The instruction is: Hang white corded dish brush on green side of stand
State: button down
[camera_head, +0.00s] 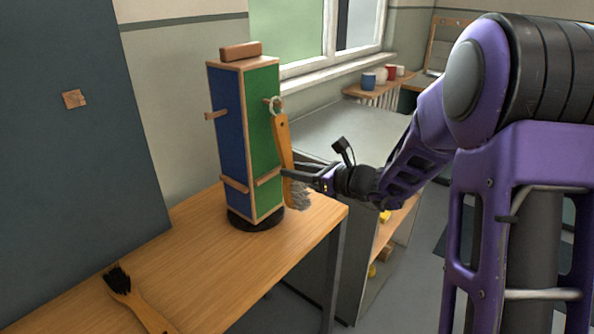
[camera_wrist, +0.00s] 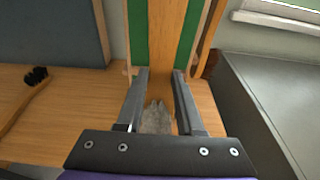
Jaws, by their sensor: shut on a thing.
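The stand (camera_head: 229,140) is a tall block on a dark round base, with a blue side at left and a green side (camera_head: 262,115) at right. The corded dish brush (camera_head: 282,140) hangs head down along the green side, with a wooden handle, a pale cord loop (camera_head: 276,107) at top and greyish bristles below. The loop is at the upper peg on the green side; I cannot tell whether it is around the peg. My gripper (camera_head: 287,173) is shut on the brush low on its handle. The handle (camera_wrist: 165,40) shows between my fingers (camera_wrist: 160,75) in the wrist view.
A black-bristled brush (camera_head: 120,282) lies on the wooden table (camera_head: 200,270) at front left; it also shows in the wrist view (camera_wrist: 36,76). The blue side has its own peg (camera_head: 215,114). A grey counter (camera_head: 340,130) stands behind at right. Cups (camera_head: 368,81) stand on a far shelf.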

jog(key=shift+c, duration=2.3)
grip_release()
jog(key=shift+d, duration=0.1)
jog(key=p+v, duration=0.1)
jog(key=v, duration=0.5)
jog(key=shift+s+d, duration=0.3)
